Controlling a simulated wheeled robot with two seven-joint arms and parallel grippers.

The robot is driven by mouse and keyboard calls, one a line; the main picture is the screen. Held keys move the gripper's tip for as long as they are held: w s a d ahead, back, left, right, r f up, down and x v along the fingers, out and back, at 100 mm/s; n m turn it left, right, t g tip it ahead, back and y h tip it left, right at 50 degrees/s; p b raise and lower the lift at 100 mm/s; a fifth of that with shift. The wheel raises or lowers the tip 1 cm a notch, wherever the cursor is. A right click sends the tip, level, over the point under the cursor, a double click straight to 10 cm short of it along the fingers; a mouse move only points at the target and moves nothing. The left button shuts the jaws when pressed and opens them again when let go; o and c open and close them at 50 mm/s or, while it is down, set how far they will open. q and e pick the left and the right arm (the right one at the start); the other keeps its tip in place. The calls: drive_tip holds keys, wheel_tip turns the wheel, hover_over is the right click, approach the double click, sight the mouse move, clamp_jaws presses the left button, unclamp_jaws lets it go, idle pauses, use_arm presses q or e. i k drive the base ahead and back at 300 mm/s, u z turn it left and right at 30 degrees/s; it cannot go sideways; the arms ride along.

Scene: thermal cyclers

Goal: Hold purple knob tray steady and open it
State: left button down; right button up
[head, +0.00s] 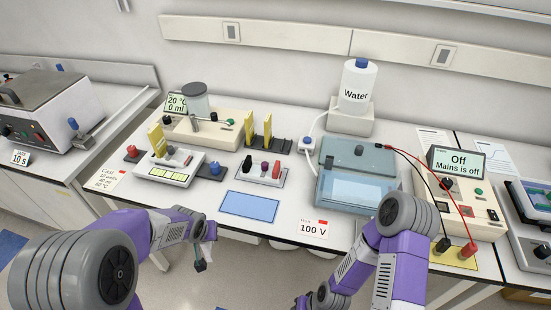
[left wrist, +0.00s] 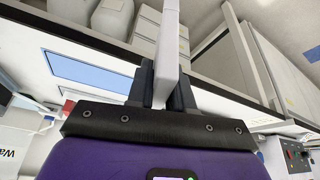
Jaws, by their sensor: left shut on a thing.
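A small tray (head: 251,180) with black, purple and red knobs stands mid-bench; the purple knob (head: 264,168) is the middle one. Another white tray (head: 190,176) to its left has a red and a blue knob at its ends. My left gripper (head: 203,252) is in front of the bench's front edge, apart from both trays. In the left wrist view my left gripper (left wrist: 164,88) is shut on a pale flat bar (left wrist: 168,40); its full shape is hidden. My right arm reaches low at the front right; its fingers are not clear.
A blue mat (head: 250,206) lies in front of the knob tray. A blue-lidded tank (head: 355,178), a water bottle (head: 357,86) and a power supply (head: 460,190) with red and black leads stand to the right. Yellow combs (head: 250,130) stand behind.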

sight(259, 171)
drive_tip(key=k, duration=0.45)
drive_tip(key=z, duration=3.4)
drive_tip(key=k, duration=1.5)
drive_tip(key=u, duration=1.75)
drive_tip(key=i, duration=1.5)
